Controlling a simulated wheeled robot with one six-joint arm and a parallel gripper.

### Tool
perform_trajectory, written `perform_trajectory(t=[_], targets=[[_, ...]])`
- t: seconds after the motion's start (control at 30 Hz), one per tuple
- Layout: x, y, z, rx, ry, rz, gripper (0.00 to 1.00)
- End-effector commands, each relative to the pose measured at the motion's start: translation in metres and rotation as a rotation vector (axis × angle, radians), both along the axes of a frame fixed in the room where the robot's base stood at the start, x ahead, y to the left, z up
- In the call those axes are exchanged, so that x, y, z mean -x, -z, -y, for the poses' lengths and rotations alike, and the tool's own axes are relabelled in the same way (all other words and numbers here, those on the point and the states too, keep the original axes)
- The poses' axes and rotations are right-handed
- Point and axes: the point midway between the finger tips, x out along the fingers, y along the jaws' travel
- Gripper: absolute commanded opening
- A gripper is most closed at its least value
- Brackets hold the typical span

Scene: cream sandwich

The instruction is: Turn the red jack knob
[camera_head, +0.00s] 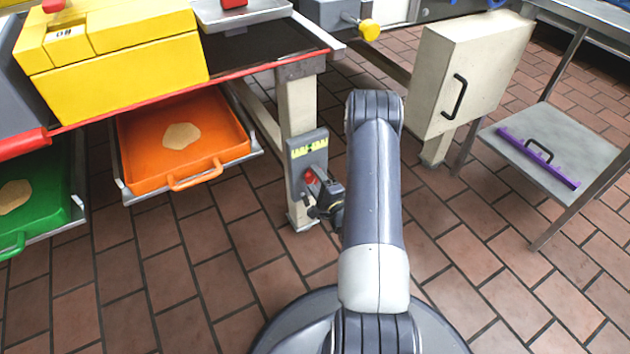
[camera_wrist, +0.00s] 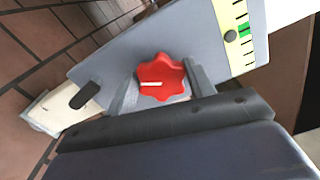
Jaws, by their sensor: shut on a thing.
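The red jack knob (camera_head: 310,176) sits on a grey panel (camera_head: 294,178) fixed to the cream table leg. In the wrist view the knob (camera_wrist: 161,78) is lobed, with a short white mark on its left part, pointing left. My gripper (camera_head: 318,188) reaches the panel from the right. In the wrist view its grey fingers (camera_wrist: 162,84) stand on both sides of the knob and are shut on it. A yellow-green scale (camera_wrist: 236,38) with a dark dot beside it is on the panel. A dark slot shows at the panel's other end.
An orange tray (camera_head: 226,135) and a green tray (camera_head: 66,205) with flat tan pieces are at the left, below a yellow machine (camera_head: 130,75). A cream cabinet (camera_head: 425,85) and a low shelf (camera_head: 520,165) stand right. Brick-tiled floor is clear between.

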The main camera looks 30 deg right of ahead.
Motion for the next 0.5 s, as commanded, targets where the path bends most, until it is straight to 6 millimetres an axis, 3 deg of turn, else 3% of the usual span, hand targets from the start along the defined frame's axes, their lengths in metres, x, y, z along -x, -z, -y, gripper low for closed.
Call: perform_trajectory(t=[0.5], targets=[[0.0001,0.0004,0.0003,-0.043,0.001,-0.003,0.28]])
